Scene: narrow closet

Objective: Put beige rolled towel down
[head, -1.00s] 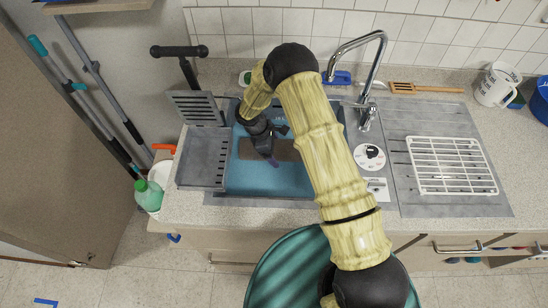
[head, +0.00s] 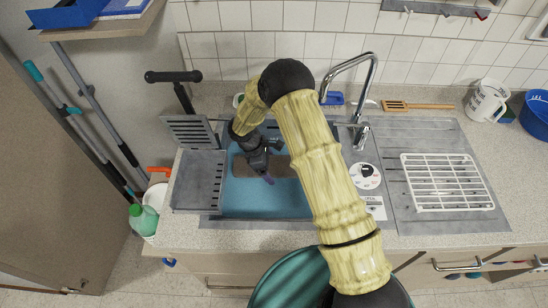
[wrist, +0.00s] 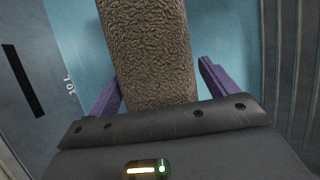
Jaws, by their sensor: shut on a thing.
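The beige rolled towel (wrist: 148,48) shows between the two purple fingers of my gripper (wrist: 158,80) in the wrist view. It looks brownish, has a rough nubby surface, and runs out past the top edge. In the head view my gripper (head: 266,178) points down over the blue basin of the sink. The towel (head: 285,167) shows there as a brown strip on both sides of the gripper, above or on the blue surface (head: 250,204). I cannot tell whether it touches the bottom. My gripper is shut on it. My arm hides part of the basin's right side.
A grey slotted tray (head: 199,180) stands at the basin's left edge. A tap (head: 362,95) rises behind right. A white wire rack (head: 446,182) lies on the drainboard at right. A white jug (head: 487,102), a blue bowl (head: 537,115) and a wooden spatula (head: 412,106) are behind.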

